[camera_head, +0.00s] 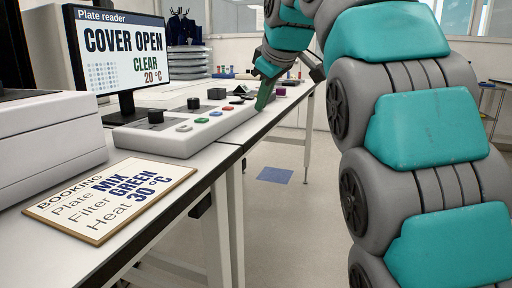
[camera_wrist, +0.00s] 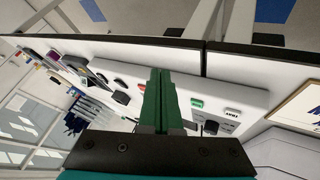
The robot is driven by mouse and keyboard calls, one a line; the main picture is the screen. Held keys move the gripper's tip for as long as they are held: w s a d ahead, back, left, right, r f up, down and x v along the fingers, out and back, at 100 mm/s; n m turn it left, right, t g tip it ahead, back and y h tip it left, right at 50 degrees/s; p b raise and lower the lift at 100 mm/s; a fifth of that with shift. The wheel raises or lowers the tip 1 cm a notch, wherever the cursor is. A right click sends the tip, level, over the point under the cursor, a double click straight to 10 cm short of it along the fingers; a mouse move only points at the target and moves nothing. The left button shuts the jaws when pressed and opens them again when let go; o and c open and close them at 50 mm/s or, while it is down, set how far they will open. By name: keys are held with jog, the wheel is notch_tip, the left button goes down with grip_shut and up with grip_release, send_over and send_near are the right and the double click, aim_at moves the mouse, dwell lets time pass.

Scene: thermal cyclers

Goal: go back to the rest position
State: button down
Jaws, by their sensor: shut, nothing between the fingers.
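My gripper (camera_head: 265,95) is at the far right end of the control panel (camera_head: 185,131), with its green fingers pointing down. In the wrist view, the green fingers (camera_wrist: 160,88) are together with nothing between them, over the pale panel (camera_wrist: 235,97). The panel carries dark knobs and small coloured buttons, including a green one and a red one (camera_wrist: 196,103). I cannot tell whether the fingertips touch the panel. My teal and grey arm fills the right of the head view.
A monitor (camera_head: 118,50) reads "COVER OPEN, CLEAR, 20 °C". A booking card (camera_head: 110,198) reads "MIX, GREEN, 30 °C". A grey instrument (camera_head: 50,140) stands at the left. Small items lie farther along the bench. The floor (camera_head: 280,215) beside the bench is clear around a blue patch (camera_head: 275,175).

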jog(key=s+d+f+m+g+h, duration=0.1)
jog(key=s+d+f+m+g, duration=0.4)
jog(key=f, duration=0.6)
jog(key=s+d+f+m+g, duration=0.2)
jog(key=s+d+f+m, duration=0.1)
jog(key=s+f, duration=1.1)
jog(key=s+d+f+m+g+h, duration=0.1)
jog(key=s+d+f, duration=0.4)
jog(key=s+f, duration=1)
jog(key=s+m+g, duration=0.1)
jog(key=s+m, duration=0.1)
jog(key=s, duration=0.3)
jog(key=shift+d+h, duration=0.3)
